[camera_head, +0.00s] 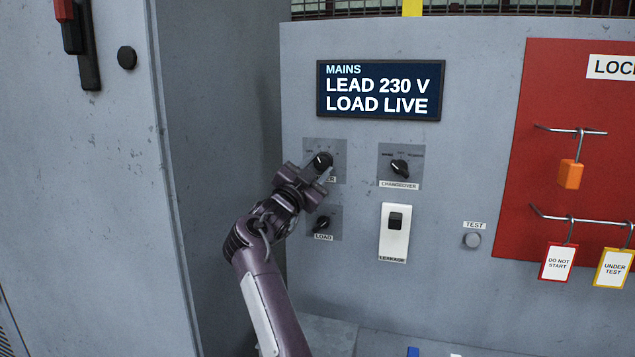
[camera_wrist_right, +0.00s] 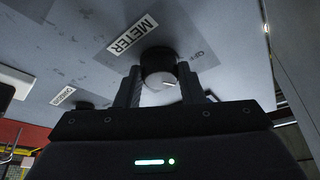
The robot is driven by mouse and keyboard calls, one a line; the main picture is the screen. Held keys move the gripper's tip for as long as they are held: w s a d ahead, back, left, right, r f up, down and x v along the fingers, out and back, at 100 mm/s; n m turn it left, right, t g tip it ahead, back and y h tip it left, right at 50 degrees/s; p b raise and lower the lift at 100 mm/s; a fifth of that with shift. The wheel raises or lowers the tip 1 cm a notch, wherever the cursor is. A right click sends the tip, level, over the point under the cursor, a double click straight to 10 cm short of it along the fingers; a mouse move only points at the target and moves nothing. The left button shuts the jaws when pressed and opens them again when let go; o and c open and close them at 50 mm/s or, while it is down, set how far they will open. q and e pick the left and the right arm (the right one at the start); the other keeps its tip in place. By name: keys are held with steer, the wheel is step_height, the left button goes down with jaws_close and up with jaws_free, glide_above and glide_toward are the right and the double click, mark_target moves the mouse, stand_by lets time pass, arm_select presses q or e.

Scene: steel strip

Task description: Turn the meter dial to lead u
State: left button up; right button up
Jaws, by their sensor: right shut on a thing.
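The meter dial (camera_head: 322,160) is a black knob on a grey plate (camera_head: 340,146) at the upper left of the panel, below the display. My right gripper (camera_head: 312,172) is at this dial and covers part of its plate and label. Most of the position marks are too small or hidden to read. The display (camera_head: 380,90) reads MAINS, LEAD 230 V, LOAD LIVE. My left gripper is not in view.
A LOAD dial (camera_head: 322,224) is just below my right gripper. A CHANGEOVER dial (camera_head: 400,168), a white LEAKAGE switch (camera_head: 394,240) and a TEST button (camera_head: 471,240) are to the right. A red lockout board (camera_head: 560,100) holds tags and an orange padlock (camera_head: 570,174). A grey cabinet (camera_head: 80,180) stands left.

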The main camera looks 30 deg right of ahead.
steer(key=shift+m+b, duration=0.3)
steer(key=shift+m, duration=0.2)
steer(key=o, duration=1)
steer(key=shift+a+f, duration=0.15)
steer(key=shift+a, duration=0.1)
steer(key=b+v, duration=0.3)
steer(key=v, duration=0.4)
steer(key=shift+a, duration=0.2)
